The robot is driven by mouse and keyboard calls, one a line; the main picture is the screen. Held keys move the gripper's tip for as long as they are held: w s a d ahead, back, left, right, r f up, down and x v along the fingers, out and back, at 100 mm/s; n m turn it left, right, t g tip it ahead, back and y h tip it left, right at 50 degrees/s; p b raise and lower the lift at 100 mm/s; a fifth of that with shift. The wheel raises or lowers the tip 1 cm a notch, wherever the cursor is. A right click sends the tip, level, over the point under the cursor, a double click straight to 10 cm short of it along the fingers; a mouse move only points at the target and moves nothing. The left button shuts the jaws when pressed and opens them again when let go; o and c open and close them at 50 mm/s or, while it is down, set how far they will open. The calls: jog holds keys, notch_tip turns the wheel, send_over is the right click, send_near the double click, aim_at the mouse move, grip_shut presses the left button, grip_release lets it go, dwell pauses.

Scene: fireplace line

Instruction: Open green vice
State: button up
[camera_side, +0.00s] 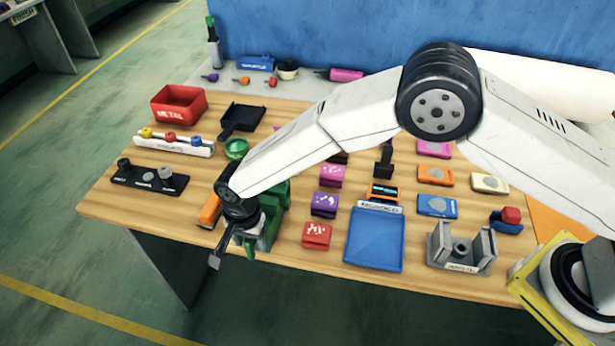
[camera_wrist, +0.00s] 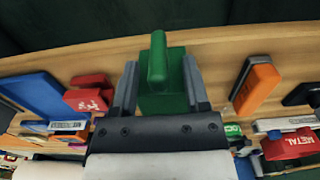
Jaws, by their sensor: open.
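The green vice (camera_side: 276,215) stands at the front edge of the wooden table, partly hidden behind my gripper (camera_side: 233,253) in the side view. In the wrist view the vice (camera_wrist: 160,97) shows as a green block with an upright rounded green bar on it. The two grey fingers of my gripper (camera_wrist: 159,72) stand apart on either side of this green part. I cannot tell whether either finger touches it. The vice's jaws are not clearly visible, so whether they are open or shut cannot be told.
An orange block (camera_side: 210,210) lies just left of the vice. Red (camera_side: 317,236) and purple (camera_side: 324,205) blocks stand to its right, then a blue tray (camera_side: 375,245). A black holder (camera_side: 150,178) stands farther left. The table edge is close in front of the vice.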

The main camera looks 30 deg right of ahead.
jog(key=shift+f, duration=1)
jog(key=shift+c, duration=0.2)
grip_shut()
jog(key=shift+g+h, duration=2.1)
jog(key=shift+o, duration=0.2)
grip_release()
jog(key=shift+r, duration=0.15)
